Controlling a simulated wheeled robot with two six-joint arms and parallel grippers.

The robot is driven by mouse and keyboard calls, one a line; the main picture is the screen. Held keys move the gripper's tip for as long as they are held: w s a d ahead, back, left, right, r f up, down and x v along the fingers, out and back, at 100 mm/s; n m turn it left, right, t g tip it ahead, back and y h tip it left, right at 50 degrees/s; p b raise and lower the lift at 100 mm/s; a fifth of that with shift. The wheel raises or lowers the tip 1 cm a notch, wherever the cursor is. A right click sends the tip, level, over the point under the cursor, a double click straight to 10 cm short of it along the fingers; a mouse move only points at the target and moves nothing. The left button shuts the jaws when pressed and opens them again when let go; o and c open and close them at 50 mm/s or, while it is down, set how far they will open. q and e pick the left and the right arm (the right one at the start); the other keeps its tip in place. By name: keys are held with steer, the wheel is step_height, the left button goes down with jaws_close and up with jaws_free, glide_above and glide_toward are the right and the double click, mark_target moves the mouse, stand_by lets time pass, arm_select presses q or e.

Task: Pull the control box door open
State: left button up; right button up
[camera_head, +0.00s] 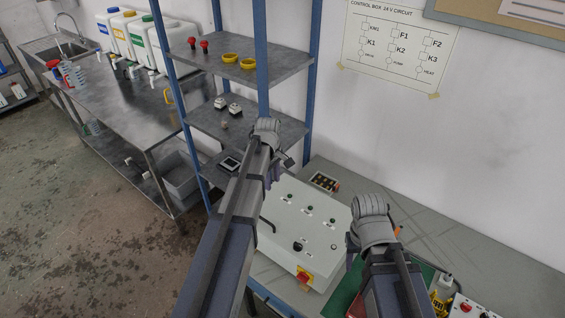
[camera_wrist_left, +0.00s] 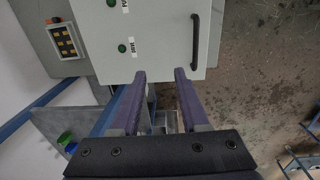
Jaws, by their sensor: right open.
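The door looks shut. Its black bar handle (camera_wrist_left: 195,42) runs along the door's edge in the left wrist view. My left gripper (camera_wrist_left: 159,74) is open and empty, its purple fingertips at the box's near edge in that view and the handle beyond the right fingertip. In the head view my left gripper (camera_head: 274,176) is partly hidden by its arm. My right gripper (camera_head: 351,252) is open beside the box's right side.
A blue-post shelf rack (camera_head: 257,60) with yellow rings and small parts stands behind my left arm. A small panel of yellow buttons (camera_head: 324,182) lies behind the box. A green mat (camera_head: 345,293) and a red-button box (camera_head: 466,307) lie at the right.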

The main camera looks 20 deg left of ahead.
arm_select(q)
steer(key=s+d+m, duration=0.5)
steer(key=s+m, duration=0.2)
steer(key=s, duration=0.1)
steer(key=s+d+m, duration=0.4)
steer(key=s+m, duration=0.3)
steer(key=s, duration=0.2)
steer(key=s+d+f+m+b, duration=0.2)
steer(key=d+f+b, duration=0.3)
steer(key=f+b, duration=0.3)
steer(key=s+d+f+m+y+b, duration=0.1)
steer(key=s+d+f+m+b, duration=0.1)
steer(key=d+f+b, duration=0.4)
step_height(320, 180, down, 3)
steer(key=s+b, duration=0.1)
steer(key=b, duration=0.2)
steer(key=shift+g, duration=0.4)
steer(key=shift+w+r, duration=0.1)
